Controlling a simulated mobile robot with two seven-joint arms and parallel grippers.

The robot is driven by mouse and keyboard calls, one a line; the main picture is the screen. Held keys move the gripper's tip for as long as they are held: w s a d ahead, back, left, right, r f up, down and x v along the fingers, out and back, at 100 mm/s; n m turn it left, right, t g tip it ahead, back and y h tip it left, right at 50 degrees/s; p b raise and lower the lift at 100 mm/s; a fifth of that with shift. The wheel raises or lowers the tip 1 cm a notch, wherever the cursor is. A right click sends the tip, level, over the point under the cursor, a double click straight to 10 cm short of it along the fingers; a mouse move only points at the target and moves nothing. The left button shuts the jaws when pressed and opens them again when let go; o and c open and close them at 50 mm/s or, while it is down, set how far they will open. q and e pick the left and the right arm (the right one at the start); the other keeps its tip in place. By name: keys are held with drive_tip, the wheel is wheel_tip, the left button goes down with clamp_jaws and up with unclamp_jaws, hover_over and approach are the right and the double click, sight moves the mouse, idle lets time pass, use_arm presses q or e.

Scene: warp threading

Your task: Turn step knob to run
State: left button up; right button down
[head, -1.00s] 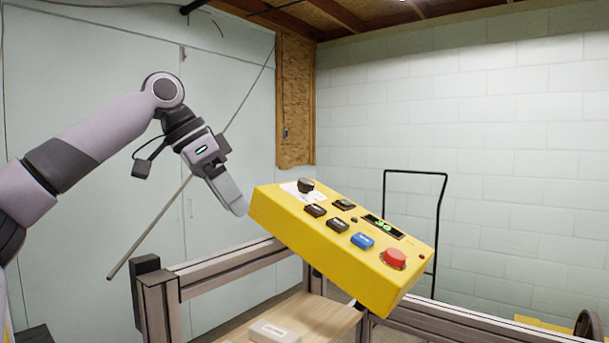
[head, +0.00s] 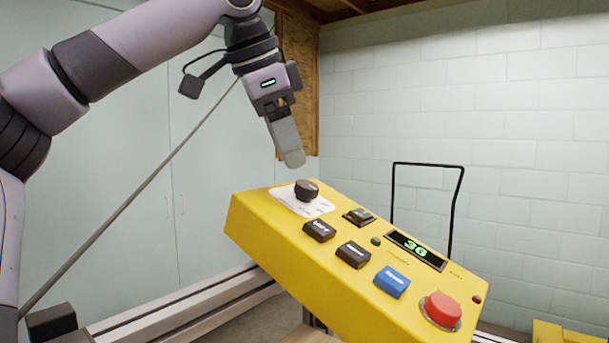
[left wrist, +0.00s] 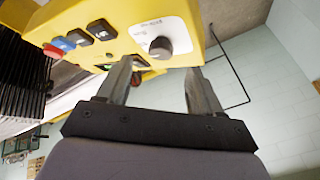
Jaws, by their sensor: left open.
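The step knob (head: 306,190) is a round black knob on a white label plate (head: 290,204) at the upper left of a tilted yellow control box (head: 262,231). The knob also shows in the left wrist view (left wrist: 161,48), beyond and between the fingers. My left gripper (head: 292,163) hangs just above and slightly left of the knob, fingers pointing down, apart from it. In the left wrist view its two fingers (left wrist: 158,72) are spread with nothing between them. The knob's pointer setting is too small to read. My right gripper is in neither view.
The box also carries black buttons (head: 319,231), a blue button (head: 392,281), a red mushroom button (head: 441,309) and a green-digit display (head: 415,250). A metal frame rail (head: 185,311) runs below left. A black cart handle (head: 428,166) stands behind.

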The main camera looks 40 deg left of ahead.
sight(305, 184)
use_arm(q)
drive_tip(key=shift+w+d, duration=0.1)
drive_tip(key=shift+w, duration=0.3)
drive_tip(key=x, duration=0.6)
drive_tip(key=shift+w+f, duration=0.15)
drive_tip(key=shift+f, duration=0.2)
drive_tip(key=c, duration=1.1)
drive_tip(key=shift+o, duration=0.2)
